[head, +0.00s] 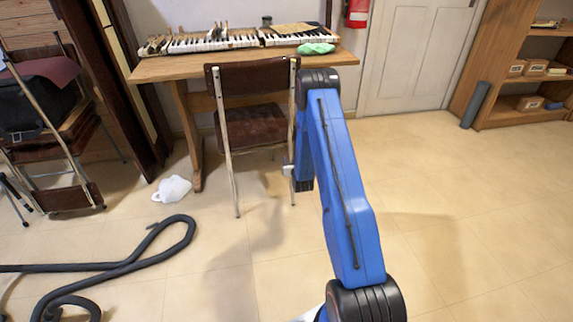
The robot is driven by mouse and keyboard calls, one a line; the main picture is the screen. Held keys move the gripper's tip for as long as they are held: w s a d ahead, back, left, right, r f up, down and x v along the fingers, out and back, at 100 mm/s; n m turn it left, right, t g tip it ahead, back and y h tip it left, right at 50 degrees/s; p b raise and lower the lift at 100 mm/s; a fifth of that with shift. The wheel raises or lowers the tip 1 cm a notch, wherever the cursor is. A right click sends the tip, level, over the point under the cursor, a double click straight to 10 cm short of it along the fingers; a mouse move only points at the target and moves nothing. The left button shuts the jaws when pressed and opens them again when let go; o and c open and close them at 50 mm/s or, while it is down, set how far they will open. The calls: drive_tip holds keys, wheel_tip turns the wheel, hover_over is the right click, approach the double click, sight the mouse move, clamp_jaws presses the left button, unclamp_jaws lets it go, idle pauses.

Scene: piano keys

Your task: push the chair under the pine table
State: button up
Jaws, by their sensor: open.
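The chair (258,130) has a brown back and seat and pale metal legs. It stands upright at the near side of the pine table (170,69), its back toward me. Its seat appears partly below the tabletop, but the exact depth is hard to tell. My gripper (287,170) is low beside the chair's right rear leg, mostly hidden by my blue arm. It is open and seems to hold nothing. I cannot tell whether it touches the leg.
Piano keys (205,42) and a green cloth (315,48) lie on the table. A dark hose (120,266) covers floor at lower left. Stacked chairs (50,130) stand left. The floor at right is clear.

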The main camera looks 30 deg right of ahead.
drive_tip(key=f+v, duration=0.2)
drive_tip(key=v, duration=0.6)
drive_tip(key=shift+s, duration=0.25)
drive_tip(key=shift+a, duration=0.1)
idle(0.4)
drive_tip(key=a+r+g+y, duration=0.1)
drive_tip(key=a+r, duration=0.2)
drive_tip(key=r, duration=0.6)
drive_tip(key=a+r+g+y, duration=0.1)
drive_tip(key=a+r, duration=0.3)
drive_tip(key=r, duration=0.5)
drive_tip(key=s+a+r+n+g, duration=0.1)
drive_tip(key=s+a+r, duration=0.35)
drive_tip(key=r, duration=0.25)
drive_tip(key=s+a+r+n+g, duration=0.1)
drive_tip(key=s+a+r+g, duration=0.15)
drive_tip(key=s+r, duration=0.4)
drive_tip(key=s+a+r+g, duration=0.1)
drive_tip(key=s+a+r, duration=0.2)
drive_tip(key=s, duration=1)
drive_tip(key=s+a+r+n+g+y, duration=0.1)
drive_tip(key=s+a+r, duration=0.3)
drive_tip(key=s, duration=1)
drive_tip(key=s+a+r+g+y, duration=0.1)
drive_tip(key=s+a+r, duration=0.3)
drive_tip(key=s, duration=0.9)
drive_tip(key=shift+s+r+g, duration=0.2)
drive_tip(key=shift+r+g, duration=0.15)
drive_tip(key=shift+g, duration=0.3)
